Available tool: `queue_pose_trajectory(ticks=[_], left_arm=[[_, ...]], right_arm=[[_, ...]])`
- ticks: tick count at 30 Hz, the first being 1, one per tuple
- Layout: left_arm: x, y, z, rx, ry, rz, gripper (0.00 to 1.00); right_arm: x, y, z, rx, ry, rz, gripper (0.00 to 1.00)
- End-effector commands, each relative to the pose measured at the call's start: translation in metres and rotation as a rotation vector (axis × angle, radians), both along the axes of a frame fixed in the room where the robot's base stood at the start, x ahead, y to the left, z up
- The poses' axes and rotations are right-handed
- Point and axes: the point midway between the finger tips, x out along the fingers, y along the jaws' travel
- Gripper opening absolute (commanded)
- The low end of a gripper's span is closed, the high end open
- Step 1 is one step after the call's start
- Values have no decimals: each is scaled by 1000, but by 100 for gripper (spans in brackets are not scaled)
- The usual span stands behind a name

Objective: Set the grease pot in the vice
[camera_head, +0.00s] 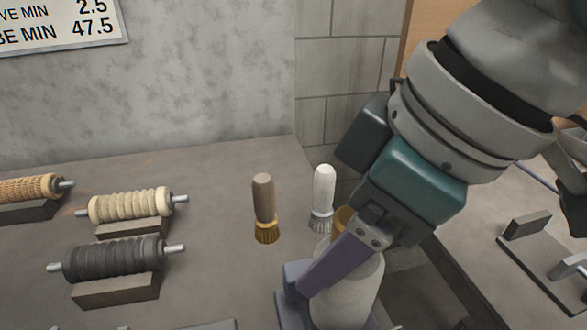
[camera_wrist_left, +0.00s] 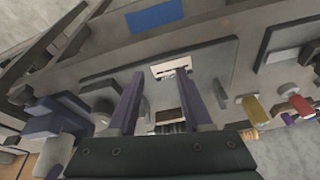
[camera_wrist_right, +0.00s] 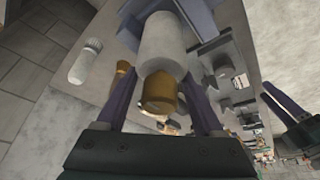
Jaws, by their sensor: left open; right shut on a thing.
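The grease pot (camera_head: 350,290) is a pale grey cylinder with a brass-coloured top (camera_head: 343,219). My right gripper (camera_head: 345,258) is shut on it near the top, and the pot looks upright. In the right wrist view the pot (camera_wrist_right: 163,47) sits between the fingers (camera_wrist_right: 163,90). A lavender-blue block (camera_head: 290,300), seemingly part of the vice, stands close beside the pot's lower part; it also shows in the right wrist view (camera_wrist_right: 200,16). I cannot tell whether the pot's base rests in it.
A brown-handled brush (camera_head: 264,208) and a white-handled brush (camera_head: 322,198) stand behind the pot. Ribbed rollers on stands (camera_head: 115,258) occupy the bench's left side. A wall with a sign (camera_head: 60,25) bounds the back. Bare bench lies between rollers and brushes.

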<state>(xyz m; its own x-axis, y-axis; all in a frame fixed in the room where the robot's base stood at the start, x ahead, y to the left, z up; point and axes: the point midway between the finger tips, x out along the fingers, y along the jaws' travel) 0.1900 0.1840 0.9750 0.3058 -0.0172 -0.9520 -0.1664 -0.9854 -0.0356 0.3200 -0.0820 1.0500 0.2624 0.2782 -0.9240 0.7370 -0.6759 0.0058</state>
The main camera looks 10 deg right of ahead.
Motion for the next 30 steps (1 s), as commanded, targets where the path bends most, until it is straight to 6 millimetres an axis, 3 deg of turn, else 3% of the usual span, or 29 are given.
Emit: queue_pose_trajectory(ticks=[30], left_arm=[[0, 0, -4, 1, 0, -1, 50]], right_arm=[[0, 0, -12, 1, 0, 0, 0]])
